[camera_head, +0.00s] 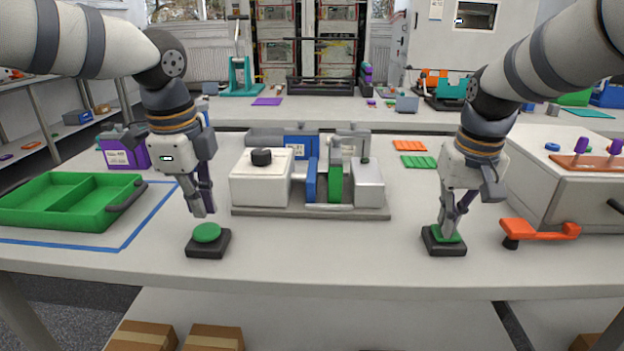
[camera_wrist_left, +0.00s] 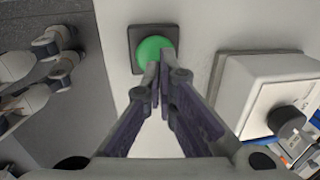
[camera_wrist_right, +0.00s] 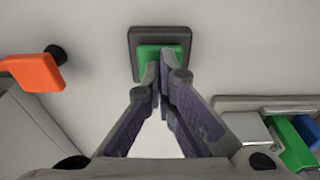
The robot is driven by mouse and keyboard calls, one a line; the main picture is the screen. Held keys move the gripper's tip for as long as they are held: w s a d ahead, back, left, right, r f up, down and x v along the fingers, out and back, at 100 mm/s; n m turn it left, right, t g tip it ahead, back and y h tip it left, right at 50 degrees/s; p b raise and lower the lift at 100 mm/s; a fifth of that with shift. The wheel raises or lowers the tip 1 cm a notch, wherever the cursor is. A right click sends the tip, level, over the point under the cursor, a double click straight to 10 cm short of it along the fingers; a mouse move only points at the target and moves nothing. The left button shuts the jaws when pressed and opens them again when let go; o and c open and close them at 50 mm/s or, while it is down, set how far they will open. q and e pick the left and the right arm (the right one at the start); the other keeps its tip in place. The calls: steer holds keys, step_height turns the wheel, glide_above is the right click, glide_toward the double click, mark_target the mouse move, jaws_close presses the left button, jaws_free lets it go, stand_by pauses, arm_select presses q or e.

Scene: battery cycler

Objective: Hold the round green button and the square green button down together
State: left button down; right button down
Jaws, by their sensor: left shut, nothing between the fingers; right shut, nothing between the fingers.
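The round green button (camera_head: 207,232) sits on a black base at the front left of the table; it also shows in the left wrist view (camera_wrist_left: 150,48). My left gripper (camera_head: 204,212) is shut and empty, its tips just above the round button, seemingly apart from it in the head view. The square green button (camera_head: 446,235) sits on a black base at the front right; it also shows in the right wrist view (camera_wrist_right: 149,51). My right gripper (camera_head: 446,232) is shut and empty, its tips at the square button, seemingly touching it. Whether it is pressed down cannot be told.
A green tray (camera_head: 62,222) lies at the left. A battery device on a grey plate (camera_head: 310,212) stands between the buttons, further back. An orange handle (camera_head: 540,230) on a white box (camera_head: 545,180) is close right of the square button. The front strip between buttons is clear.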

mark_target(205, 230)
arm_select(q)
steer(key=shift+f, duration=2)
arm_select(e)
steer(key=shift+f, duration=0.2)
steer(key=shift+r, duration=0.15)
stand_by(3.0)
step_height(205, 230, up, 7)
steer(key=shift+f, duration=0.1)
stand_by(0.3)
arm_select(q)
step_height(205, 230, up, 7)
steer(key=shift+r, duration=0.15)
stand_by(0.4)
